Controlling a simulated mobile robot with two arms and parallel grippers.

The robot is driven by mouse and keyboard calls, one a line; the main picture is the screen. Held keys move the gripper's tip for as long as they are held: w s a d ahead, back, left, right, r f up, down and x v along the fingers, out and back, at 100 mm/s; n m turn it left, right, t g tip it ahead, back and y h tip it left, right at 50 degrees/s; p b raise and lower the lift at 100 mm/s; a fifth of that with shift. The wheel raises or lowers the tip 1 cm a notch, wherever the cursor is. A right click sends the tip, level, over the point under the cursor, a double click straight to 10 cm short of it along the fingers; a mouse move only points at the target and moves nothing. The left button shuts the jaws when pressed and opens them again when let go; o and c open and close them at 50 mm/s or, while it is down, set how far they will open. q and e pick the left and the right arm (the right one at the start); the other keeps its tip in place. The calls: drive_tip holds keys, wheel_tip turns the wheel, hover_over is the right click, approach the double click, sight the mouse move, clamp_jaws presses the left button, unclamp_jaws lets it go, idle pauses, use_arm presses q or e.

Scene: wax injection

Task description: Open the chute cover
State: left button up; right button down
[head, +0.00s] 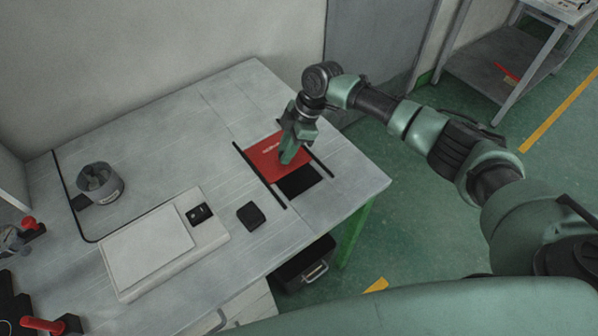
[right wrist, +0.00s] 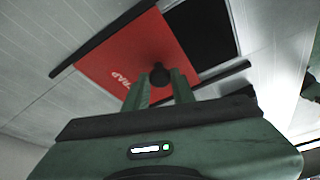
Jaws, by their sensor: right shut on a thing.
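The red chute cover (head: 266,158) lies flat on the table between two black rails, with white lettering on it. A dark chute opening (head: 299,180) shows uncovered beside it, on the side towards me. In the right wrist view the cover (right wrist: 113,61) and the black opening (right wrist: 198,32) lie side by side. There the fingers of my right gripper (right wrist: 160,85) are shut on the cover's round black knob (right wrist: 159,73). My left gripper is in neither view.
A white scale-like device (head: 150,250) and a small black box (head: 251,215) are on the table left of the chute. A grey cup-like container (head: 99,183) stands farther left. A dark bin (head: 304,265) sits below the table's front edge. Red-handled clamps are at the far left.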

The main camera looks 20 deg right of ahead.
sight(272, 154)
drive_tip(key=w+b, duration=0.1)
drive_tip(key=w+a+b, duration=0.1)
drive_tip(key=w, duration=0.1)
drive_tip(key=shift+f, duration=0.2)
drive_tip(key=shift+w+a, duration=0.15)
drive_tip(key=shift+w, duration=0.1)
drive_tip(key=shift+w+r+b, duration=0.2)
drive_tip(key=shift+r+b, duration=0.05)
drive_tip(key=shift+b, duration=0.05)
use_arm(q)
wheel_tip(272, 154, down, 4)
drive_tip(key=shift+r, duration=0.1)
use_arm(e)
drive_tip(key=c, duration=1.2)
unclamp_jaws()
drive_tip(key=shift+o, duration=0.2)
drive_tip(key=shift+r, duration=0.1)
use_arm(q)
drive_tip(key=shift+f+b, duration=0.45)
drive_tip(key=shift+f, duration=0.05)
use_arm(e)
drive_tip(key=v, duration=0.7)
drive_tip(key=shift+r, duration=0.3)
